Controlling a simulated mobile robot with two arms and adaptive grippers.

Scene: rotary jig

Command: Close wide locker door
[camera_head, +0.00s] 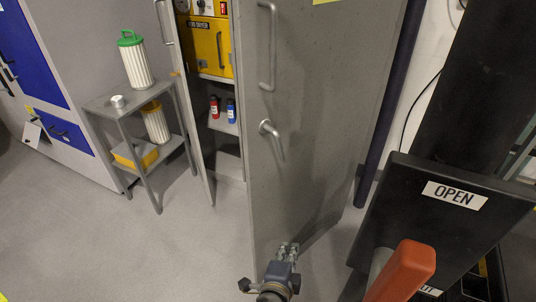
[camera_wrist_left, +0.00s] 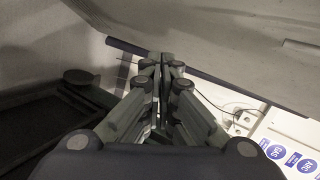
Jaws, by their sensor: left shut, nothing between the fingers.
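The wide locker door (camera_head: 315,120) is a tall grey panel standing open in the middle of the head view. It has a long bar handle (camera_head: 267,45) and a lever handle (camera_head: 270,130). The locker's interior shows to its left. My left gripper (camera_head: 289,247) is at the door's lower part, with its fingers shut and empty. In the left wrist view the shut fingers (camera_wrist_left: 166,62) point at a grey panel (camera_wrist_left: 240,35), likely the door. I cannot tell whether they touch it. My right gripper is not in view.
A grey shelf stand (camera_head: 108,105) with filter cartridges stands left of the locker. A black panel marked OPEN (camera_head: 455,215) and an orange handle (camera_head: 408,268) crowd the lower right. The grey floor (camera_head: 170,255) left of the door is clear.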

